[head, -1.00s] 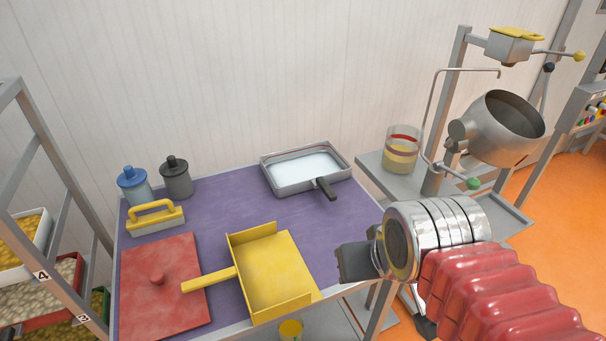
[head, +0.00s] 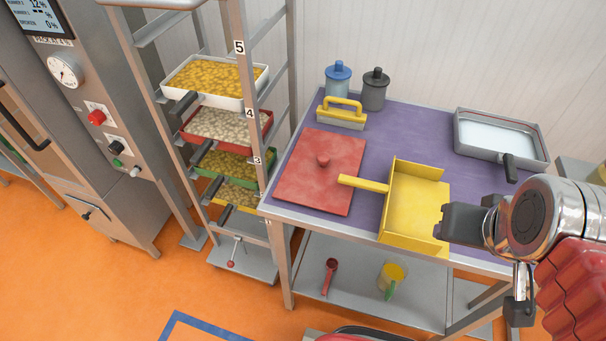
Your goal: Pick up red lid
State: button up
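The red lid (head: 312,178) is a flat square plate with a round knob on top. It lies on the purple table top (head: 400,128) at its left front part. My gripper (head: 447,222) is at the right, in front of the yellow scoop's right side, and points left. It is well apart from the lid, with the scoop between them in the picture. The fingers are seen from the side as one dark block, so their opening is not clear. I see nothing hanging from them.
A yellow scoop (head: 418,205) lies right of the lid, its handle reaching to the lid's right edge. A yellow-handled tool (head: 341,114), blue-lidded (head: 338,80) and dark (head: 375,90) canisters stand behind. A metal tray (head: 500,137) is back right. A rack (head: 250,110) of food trays stands left.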

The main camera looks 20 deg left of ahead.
aim_at(309, 178)
jog(key=u, duration=0.85)
